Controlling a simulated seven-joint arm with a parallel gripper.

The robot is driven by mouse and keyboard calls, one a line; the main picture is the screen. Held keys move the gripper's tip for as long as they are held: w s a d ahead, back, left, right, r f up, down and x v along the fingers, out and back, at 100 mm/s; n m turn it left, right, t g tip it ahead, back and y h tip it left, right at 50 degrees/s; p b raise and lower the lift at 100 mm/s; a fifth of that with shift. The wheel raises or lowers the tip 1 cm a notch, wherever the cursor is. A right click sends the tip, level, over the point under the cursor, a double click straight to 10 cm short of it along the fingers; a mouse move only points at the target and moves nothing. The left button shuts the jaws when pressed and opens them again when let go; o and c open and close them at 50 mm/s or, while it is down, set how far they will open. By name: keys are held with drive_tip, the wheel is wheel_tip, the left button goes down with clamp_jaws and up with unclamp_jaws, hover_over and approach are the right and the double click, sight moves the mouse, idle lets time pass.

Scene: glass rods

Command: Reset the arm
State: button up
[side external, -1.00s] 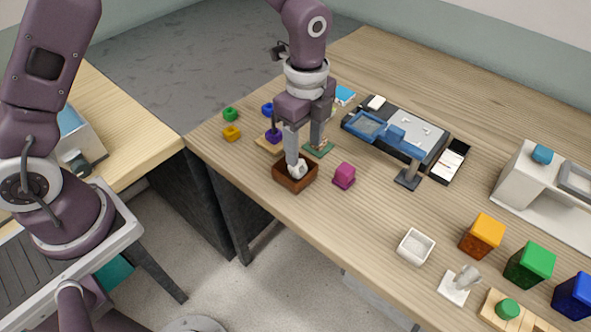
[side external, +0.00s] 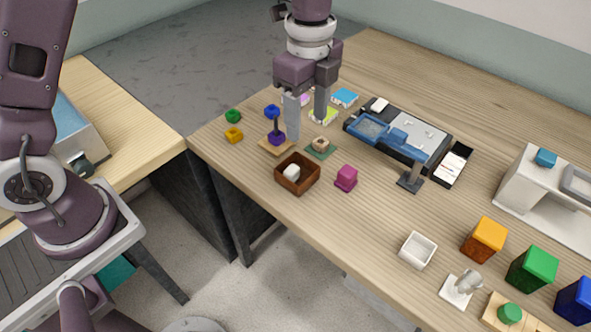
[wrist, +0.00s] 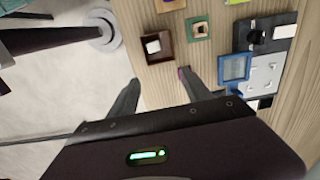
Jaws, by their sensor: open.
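My gripper (side external: 307,122) is open and empty, raised above the left part of the wooden table, with its two fingers apart. In the wrist view my gripper (wrist: 160,88) shows both fingers spread with only table and floor between them. The box (wrist: 167,42) and the white block (wrist: 153,46) also show in the wrist view, apart from the fingers.
A magenta block (side external: 346,178) stands right of the box. A peg stand (side external: 277,138), green and yellow rings (side external: 233,125), and a dark tray station (side external: 425,135) are nearby. A white bin (side external: 418,250) and coloured blocks (side external: 484,239) stand at front right.

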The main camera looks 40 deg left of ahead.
drive_tip(key=s+a+r+n+t, duration=0.3)
drive_tip(key=s+a+r+n, duration=0.55)
drive_tip(key=s+r, duration=0.35)
drive_tip(key=s+a+n+t, duration=0.2)
drive_tip(key=s+n, duration=0.7)
drive_tip(key=s, duration=0.2)
drive_tip(key=shift+s+f+t, duration=0.15)
drive_tip(key=shift+f+t, duration=0.15)
drive_tip(key=shift+f, duration=0.1)
